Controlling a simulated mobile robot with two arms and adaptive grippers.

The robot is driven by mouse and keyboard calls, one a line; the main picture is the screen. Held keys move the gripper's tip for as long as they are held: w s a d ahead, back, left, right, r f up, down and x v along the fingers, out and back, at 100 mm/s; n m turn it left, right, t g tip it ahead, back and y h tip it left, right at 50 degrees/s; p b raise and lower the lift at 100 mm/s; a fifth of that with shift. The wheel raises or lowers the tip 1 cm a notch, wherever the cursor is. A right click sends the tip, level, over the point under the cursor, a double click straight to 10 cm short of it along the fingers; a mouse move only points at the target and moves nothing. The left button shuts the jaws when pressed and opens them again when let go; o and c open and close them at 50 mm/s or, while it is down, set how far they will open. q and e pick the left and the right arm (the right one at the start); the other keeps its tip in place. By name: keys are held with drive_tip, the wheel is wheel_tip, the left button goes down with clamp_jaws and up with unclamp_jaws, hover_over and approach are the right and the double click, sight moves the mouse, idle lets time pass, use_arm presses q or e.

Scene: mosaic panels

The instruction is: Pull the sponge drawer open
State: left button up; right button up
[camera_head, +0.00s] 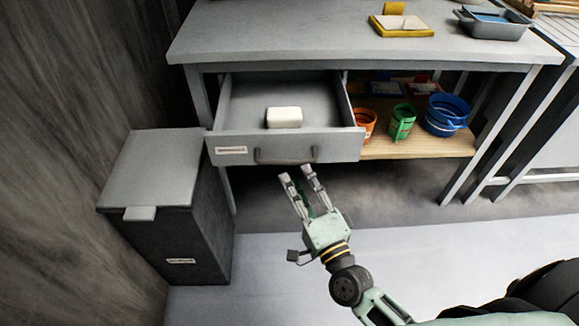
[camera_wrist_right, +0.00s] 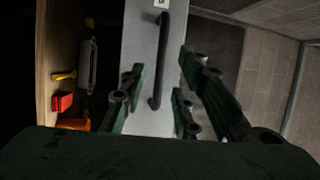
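The grey drawer (camera_head: 240,149) under the table stands pulled out, and a white sponge (camera_head: 284,117) lies inside it. A dark bar handle (camera_head: 286,156) is on its front, beside a small label. My right gripper (camera_head: 299,172) is just in front of and below the handle, with its fingers apart and nothing between them. In the right wrist view the handle (camera_wrist_right: 160,62) lies ahead, between the open fingers (camera_wrist_right: 152,90) and apart from them. My left gripper is not in view.
A lidded bin (camera_head: 165,215) stands left of the drawer. Orange (camera_head: 364,124), green (camera_head: 402,122) and blue (camera_head: 446,115) containers sit on the wooden shelf (camera_head: 420,146) at right. The tabletop holds a yellow item (camera_head: 401,26) and a grey tray (camera_head: 491,24). The floor in front is clear.

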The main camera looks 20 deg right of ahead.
drive_tip(key=v, duration=0.5)
drive_tip(key=shift+s, duration=0.15)
